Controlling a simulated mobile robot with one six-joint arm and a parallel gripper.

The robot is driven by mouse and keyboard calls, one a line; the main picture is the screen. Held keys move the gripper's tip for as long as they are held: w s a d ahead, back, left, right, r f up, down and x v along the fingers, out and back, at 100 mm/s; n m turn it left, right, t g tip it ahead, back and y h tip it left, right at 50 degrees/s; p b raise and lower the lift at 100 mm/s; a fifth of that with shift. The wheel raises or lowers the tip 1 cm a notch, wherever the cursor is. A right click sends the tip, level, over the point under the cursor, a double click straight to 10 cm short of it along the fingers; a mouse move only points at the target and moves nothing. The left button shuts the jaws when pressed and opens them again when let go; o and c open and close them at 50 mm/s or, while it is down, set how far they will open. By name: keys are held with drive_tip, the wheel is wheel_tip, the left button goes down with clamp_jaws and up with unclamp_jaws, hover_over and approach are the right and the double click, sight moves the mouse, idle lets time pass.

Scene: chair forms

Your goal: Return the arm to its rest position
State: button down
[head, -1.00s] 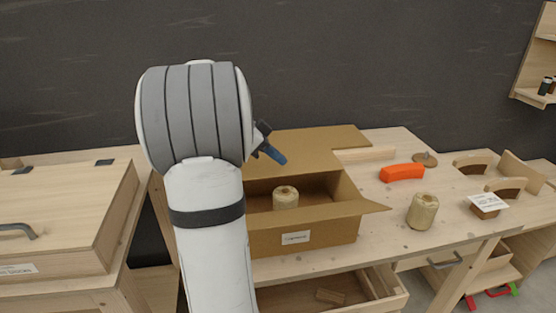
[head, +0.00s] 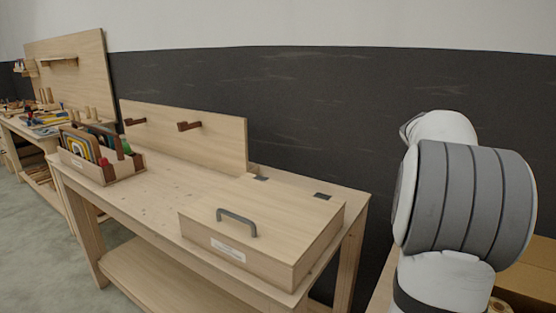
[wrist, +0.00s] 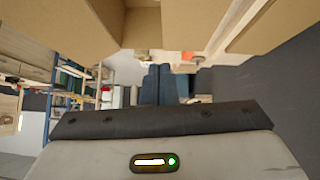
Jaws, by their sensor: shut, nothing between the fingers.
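My arm stands folded upright at the right side of the head view, and its gripper is hidden there. In the wrist view my gripper (wrist: 160,85) shows as two dark blue fingers side by side, shut with nothing between them. Tan panels fill the top of the wrist view, close to the camera. A small orange thing (wrist: 141,54) shows beyond the fingers, too blurred to name.
A wooden bench (head: 160,200) carries a closed lidded box (head: 275,215) with a grey handle. A wooden holder (head: 100,170) with a rainbow piece stands at its left end. Part of a cardboard box (head: 530,280) shows behind my arm. Grey floor (head: 50,270) is clear at front left.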

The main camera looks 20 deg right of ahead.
drive_tip(key=w+a+f+n+t+y+p, duration=0.1)
drive_tip(key=w+a+f+n+t+p, duration=0.15)
drive_tip(key=a+n, duration=0.7)
drive_tip(key=w+a+f+n+t+p, duration=0.15)
drive_tip(key=a+n+t, duration=0.35)
drive_tip(key=a, duration=0.8)
drive_tip(key=s+a+f+n+t+y+p, duration=0.1)
drive_tip(key=s+a+f+n+y, duration=0.1)
drive_tip(key=a+n, duration=0.4)
drive_tip(key=s+a+f+n+t+y+p, duration=0.1)
drive_tip(key=s+a+f+n+y+p, duration=0.1)
drive_tip(key=a+n, duration=0.5)
drive_tip(key=a, duration=0.4)
drive_tip(key=shift+s+a, duration=0.25)
drive_tip(key=shift+s, duration=0.1)
drive_tip(key=shift+f+t, duration=0.1)
drive_tip(key=shift+t, duration=0.15)
